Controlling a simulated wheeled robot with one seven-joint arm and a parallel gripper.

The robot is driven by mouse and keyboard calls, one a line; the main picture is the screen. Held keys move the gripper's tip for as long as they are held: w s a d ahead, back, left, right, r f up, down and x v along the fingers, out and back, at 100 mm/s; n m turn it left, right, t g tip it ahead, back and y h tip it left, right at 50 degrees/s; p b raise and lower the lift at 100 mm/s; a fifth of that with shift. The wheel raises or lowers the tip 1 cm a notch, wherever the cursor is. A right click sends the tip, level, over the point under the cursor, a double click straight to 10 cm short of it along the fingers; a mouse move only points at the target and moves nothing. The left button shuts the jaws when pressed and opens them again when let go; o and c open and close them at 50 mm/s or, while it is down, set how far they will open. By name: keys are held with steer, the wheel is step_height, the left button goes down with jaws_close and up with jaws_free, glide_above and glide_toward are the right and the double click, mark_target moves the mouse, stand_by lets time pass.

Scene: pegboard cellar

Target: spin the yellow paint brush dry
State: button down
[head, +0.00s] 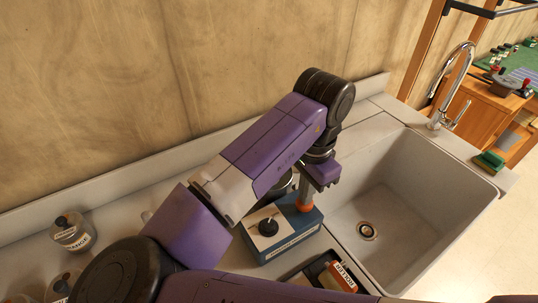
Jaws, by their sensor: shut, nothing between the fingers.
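A blue box-shaped device (283,243) stands on the counter left of the sink. It has a pale top plate, a black knob (268,227) and a label on its front. An orange-brown part (304,207) with a paler shaft above it shows at its right rear. I cannot tell whether that part belongs to the device or to a brush. My gripper (322,180) is just above this part, pointing down, shut and empty; its fingertips are hard to make out. My forearm covers some of the device's rear. I cannot make out a yellow paint brush.
The sink (400,200) is empty, with a tap (452,85) behind it and a green sponge or brush (489,162) on its right rim. A dark tray (318,268) holds a red-and-white labelled item (338,277). Labelled jars (72,233) stand at the left.

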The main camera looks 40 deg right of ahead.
steer(key=shift+f, duration=0.5)
steer(key=shift+r+p, duration=1.5)
steer(key=shift+r, duration=0.3)
step_height(320, 180, up, 6)
steer(key=p, duration=0.5)
